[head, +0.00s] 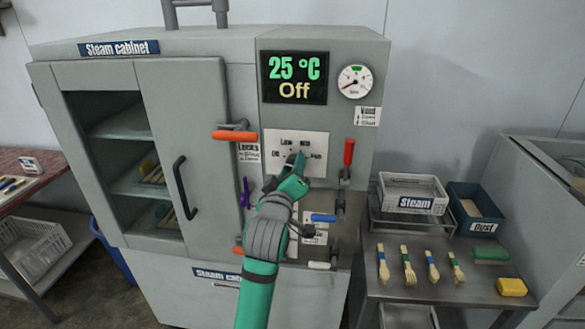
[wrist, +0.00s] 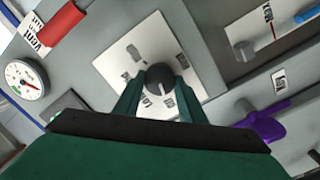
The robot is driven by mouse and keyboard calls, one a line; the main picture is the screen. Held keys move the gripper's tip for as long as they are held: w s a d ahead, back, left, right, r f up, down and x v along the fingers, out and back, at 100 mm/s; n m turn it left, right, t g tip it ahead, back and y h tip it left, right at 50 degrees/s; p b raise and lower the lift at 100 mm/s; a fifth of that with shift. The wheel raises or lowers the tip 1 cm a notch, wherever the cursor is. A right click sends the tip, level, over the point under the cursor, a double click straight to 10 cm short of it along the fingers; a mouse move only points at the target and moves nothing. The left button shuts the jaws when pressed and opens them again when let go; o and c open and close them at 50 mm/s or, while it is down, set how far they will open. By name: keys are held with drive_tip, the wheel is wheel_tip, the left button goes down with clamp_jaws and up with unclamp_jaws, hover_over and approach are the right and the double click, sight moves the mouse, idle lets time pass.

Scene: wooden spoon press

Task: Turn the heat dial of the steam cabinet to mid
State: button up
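The steam cabinet (head: 185,70) stands grey in front of me, its display (head: 294,78) reading 25 °C and Off. The heat dial's white label plate (head: 318,140) is below the display, with Low, Mid, Off and High marks; the print is small. In the head view my gripper (head: 297,160) covers the knob. In the wrist view the dark round heat dial (wrist: 160,78) sits between the two green fingertips of my gripper (wrist: 160,86). The fingers are apart, one on each side, with narrow gaps showing. The knob's exact pointing is hard to read.
A red upright handle (head: 348,152) is right of the dial, an orange-ended handle (head: 235,135) left, a purple lever (head: 245,193) lower left and a blue handle (head: 323,218) below. A round gauge (head: 355,81) is upper right. A side table (head: 440,293) with utensils stands right.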

drive_tip(key=shift+m, duration=0.3)
drive_tip(key=shift+s+d+r+m+y, duration=0.1)
drive_tip(key=shift+m+y, duration=0.1)
drive_tip(key=shift+m, duration=2.85)
drive_tip(key=shift+w+d+m+y, duration=0.1)
drive_tip(key=shift+m+y, duration=0.1)
drive_tip(key=shift+m, duration=2.8)
drive_tip(key=shift+s+d+r+m+y, duration=0.1)
drive_tip(key=shift+m+y, duration=0.1)
drive_tip(key=shift+m, duration=2.85)
drive_tip(key=o, duration=1.1)
drive_tip(key=shift+s, duration=0.1)
